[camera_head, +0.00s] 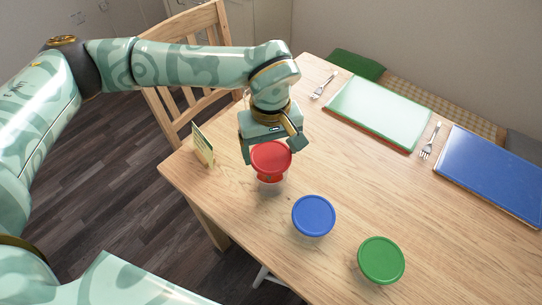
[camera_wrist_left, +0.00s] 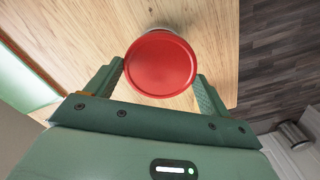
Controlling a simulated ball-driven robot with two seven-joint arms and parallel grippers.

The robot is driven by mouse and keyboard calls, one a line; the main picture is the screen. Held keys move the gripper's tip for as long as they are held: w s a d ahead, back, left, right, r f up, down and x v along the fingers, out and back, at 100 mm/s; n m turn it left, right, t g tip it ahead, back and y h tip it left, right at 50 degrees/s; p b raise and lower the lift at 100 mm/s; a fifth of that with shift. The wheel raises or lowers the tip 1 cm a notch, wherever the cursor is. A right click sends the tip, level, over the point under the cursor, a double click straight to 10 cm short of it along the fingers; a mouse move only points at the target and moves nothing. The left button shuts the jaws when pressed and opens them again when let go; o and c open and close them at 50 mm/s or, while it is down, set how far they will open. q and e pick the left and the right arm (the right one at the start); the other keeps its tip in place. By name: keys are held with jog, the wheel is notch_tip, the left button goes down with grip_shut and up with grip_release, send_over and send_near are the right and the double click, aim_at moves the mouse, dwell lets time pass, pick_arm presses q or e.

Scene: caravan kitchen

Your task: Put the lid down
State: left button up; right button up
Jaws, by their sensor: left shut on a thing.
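The red lid (camera_head: 270,157) is at the near left part of the table, over a clear container (camera_head: 271,188) whose lower part shows beneath it. More red shows just below the lid's near edge. I cannot tell whether the lid is seated on the container or slightly above it. My left gripper (camera_head: 271,149) reaches down from behind, its fingers at either side of the red lid. In the left wrist view, the red lid (camera_wrist_left: 160,64) fills the space between the two fingers, and the gripper (camera_wrist_left: 160,72) is shut on it. My right gripper is not in view.
A blue-lidded container (camera_head: 313,215) and a green-lidded container (camera_head: 381,260) stand to the right. A small card (camera_head: 203,146) stands near the left edge. A green-white board (camera_head: 378,110), a blue board (camera_head: 492,172) and two forks lie at the back. A chair (camera_head: 185,45) stands behind my arm.

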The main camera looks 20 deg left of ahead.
aim_at(270, 154)
pick_arm(q)
notch_tip(270, 154, down, 4)
jog(key=shift+r+b, duration=0.25)
jog(key=shift+b, duration=0.4)
jog(key=shift+w+f, duration=0.1)
jog(key=shift+f, duration=0.2)
jog(key=o, duration=0.9)
jog(key=shift+o, duration=0.2)
